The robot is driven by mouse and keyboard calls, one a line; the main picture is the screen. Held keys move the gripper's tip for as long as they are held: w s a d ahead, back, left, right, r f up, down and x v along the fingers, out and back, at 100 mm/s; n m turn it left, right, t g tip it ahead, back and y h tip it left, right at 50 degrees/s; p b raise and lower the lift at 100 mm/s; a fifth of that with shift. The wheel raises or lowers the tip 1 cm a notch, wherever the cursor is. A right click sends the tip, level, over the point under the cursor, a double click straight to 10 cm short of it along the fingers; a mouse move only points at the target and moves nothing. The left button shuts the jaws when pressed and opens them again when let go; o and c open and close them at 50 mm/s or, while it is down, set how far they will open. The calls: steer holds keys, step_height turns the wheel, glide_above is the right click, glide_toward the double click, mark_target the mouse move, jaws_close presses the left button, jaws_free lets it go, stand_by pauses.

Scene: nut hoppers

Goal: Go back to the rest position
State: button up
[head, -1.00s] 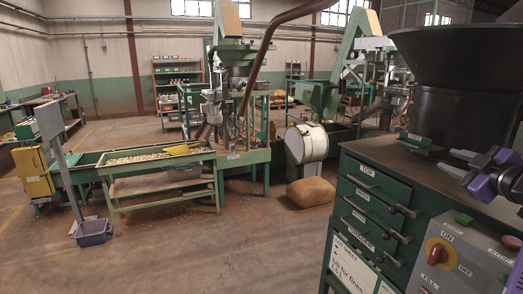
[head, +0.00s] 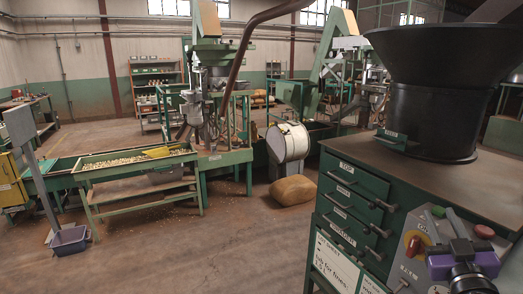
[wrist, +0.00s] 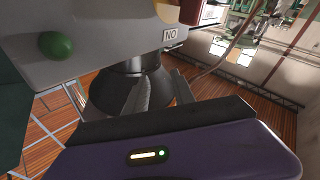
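My gripper (head: 439,214) is at the lower right of the head view, in front of the grey control box (head: 412,272). Its purple body hides part of the box. The two grey fingers point up and away and stand apart with nothing between them. In the wrist view my gripper (wrist: 166,84) shows its fingers beyond the dark palm, with a gap between them. The box's grey face (wrist: 105,50) fills the upper left there, with a green button (wrist: 56,45) and an ON label upside down. I cannot tell how close the fingers are to the box.
A black hopper (head: 431,110) stands on the green drawer cabinet (head: 350,205) just behind my gripper. A red knob (head: 415,246) and a red button (head: 484,232) are on the box. A nut table (head: 128,172), a machine and a sack (head: 292,190) stand farther off.

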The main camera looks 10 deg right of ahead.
steer(key=s+a+f+g+y, duration=0.1)
steer(key=s+a+f, duration=0.5)
steer(key=s, duration=0.7)
steer(key=s+a+f+g+y, duration=0.1)
steer(key=s+a+f+y, duration=0.3)
steer(key=s+a, duration=0.6)
steer(key=s+a+f+g+y, duration=0.2)
steer(key=s+a+f, duration=0.6)
steer(key=s, duration=0.9)
steer(key=shift+a+f+n, duration=0.3)
steer(key=shift+a+n, duration=0.1)
steer(key=shift+a, duration=0.1)
